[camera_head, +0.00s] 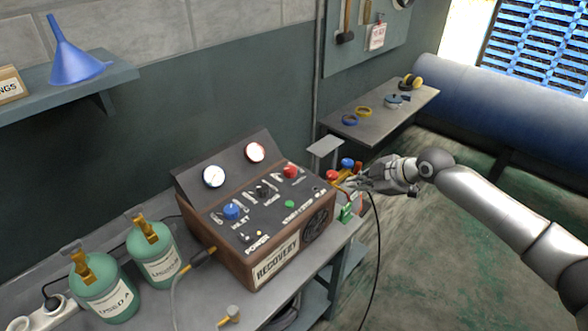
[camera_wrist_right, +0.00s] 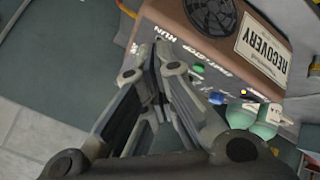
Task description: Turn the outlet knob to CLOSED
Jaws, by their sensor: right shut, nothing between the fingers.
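The recovery machine (camera_head: 270,225) stands on the workbench, with a sloped panel of knobs. Its red knob (camera_head: 290,171), at the panel's far right end, appears to be the outlet knob; its pointer setting is too small to read. My right gripper (camera_head: 354,182) is to the right of the machine, apart from the red knob. Its fingers are shut and empty. In the right wrist view the closed fingers (camera_wrist_right: 158,55) cover part of the machine's panel (camera_wrist_right: 215,65), and the red knob is not visible there. My left gripper is not in view.
The blue inlet knob (camera_head: 231,210), black mode knob (camera_head: 262,190) and green button (camera_head: 289,204) share the panel. A manifold with red and blue knobs (camera_head: 347,163) is close to my right gripper. Two green cylinders (camera_head: 153,262) (camera_head: 105,300) stand left of the machine.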

